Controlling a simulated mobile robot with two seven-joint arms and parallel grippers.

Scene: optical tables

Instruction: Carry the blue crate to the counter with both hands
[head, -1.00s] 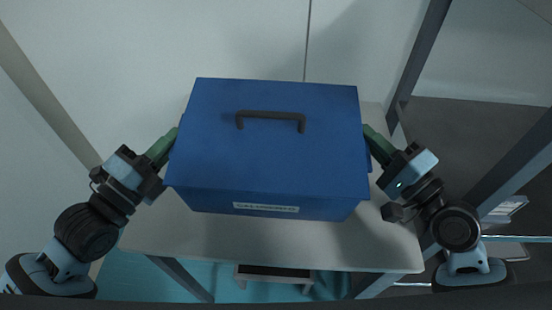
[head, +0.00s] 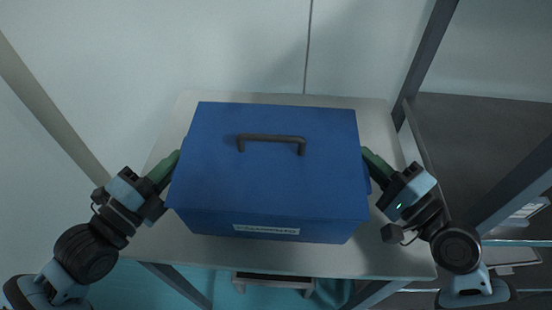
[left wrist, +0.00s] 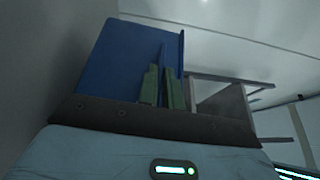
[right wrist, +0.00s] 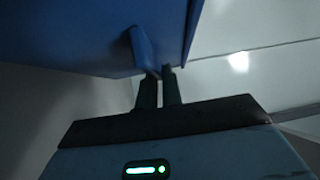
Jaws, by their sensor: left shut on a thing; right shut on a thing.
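The blue crate (head: 270,185) has a closed lid with a dark handle on top and a white label on its front side. It is level in the head view, over a pale table; I cannot tell whether it touches the top. My left gripper (head: 168,168) is shut on the crate's left side, and in the left wrist view its green fingers (left wrist: 163,85) pinch a thin blue part of the crate (left wrist: 125,60). My right gripper (head: 374,164) is shut on the right side; the right wrist view shows its fingers (right wrist: 160,88) at a blue tab of the crate (right wrist: 90,35).
The pale table (head: 400,245) lies under the crate, with bare strips around it. A pale wall (head: 200,45) stands behind. A grey metal frame (head: 425,60) with a dark shelf (head: 475,135) is at the right. A small stool-like object (head: 272,281) is below the table's front edge.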

